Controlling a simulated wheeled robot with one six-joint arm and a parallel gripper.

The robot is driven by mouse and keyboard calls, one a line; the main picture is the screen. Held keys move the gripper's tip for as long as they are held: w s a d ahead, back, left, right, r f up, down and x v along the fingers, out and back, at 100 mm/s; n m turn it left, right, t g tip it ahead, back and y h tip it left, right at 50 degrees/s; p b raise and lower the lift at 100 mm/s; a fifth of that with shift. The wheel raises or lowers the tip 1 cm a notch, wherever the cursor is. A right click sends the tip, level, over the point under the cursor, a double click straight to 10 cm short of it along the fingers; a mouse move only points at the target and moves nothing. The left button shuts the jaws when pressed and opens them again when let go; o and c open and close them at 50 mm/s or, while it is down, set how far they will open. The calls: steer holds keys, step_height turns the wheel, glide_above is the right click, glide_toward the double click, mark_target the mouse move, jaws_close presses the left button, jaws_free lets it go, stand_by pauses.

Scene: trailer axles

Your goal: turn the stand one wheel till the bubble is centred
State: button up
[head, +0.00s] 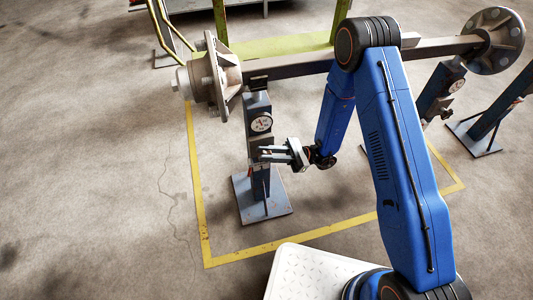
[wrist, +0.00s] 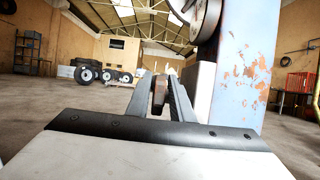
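A blue-grey stand with a round white dial (head: 261,123) holds up the left part of the axle (head: 310,67). Its worn post (wrist: 240,70) fills the right of the wrist view, with part of a round dial (wrist: 207,18) at the top. My gripper (head: 265,153) is at this stand's post, below the dial. In the wrist view, a narrow brown wheel-like piece (wrist: 159,92) shows between my two fingers. I cannot tell whether they press on it. A second stand with a dial (head: 456,85) is under the axle's right part. I can make out no bubble.
The axle ends in a hub (head: 212,75) at left and a round flange (head: 494,40) at right. A yellow line (head: 203,225) marks the floor around the stands. Another blue stand (head: 490,120) is at far right. The floor at left is clear.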

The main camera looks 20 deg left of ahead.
mark_target(262, 152)
steer(key=v, duration=1.7)
steer(key=shift+w, duration=0.2)
steer(key=shift+d+f, duration=0.1)
steer(key=shift+f, duration=0.05)
step_height(262, 152, up, 8)
steer(key=s+a+t+h, duration=0.2)
steer(key=a+h, duration=0.1)
steer(key=h, duration=0.1)
steer(key=x, duration=1.7)
steer(key=shift+w, duration=0.15)
jaws_close()
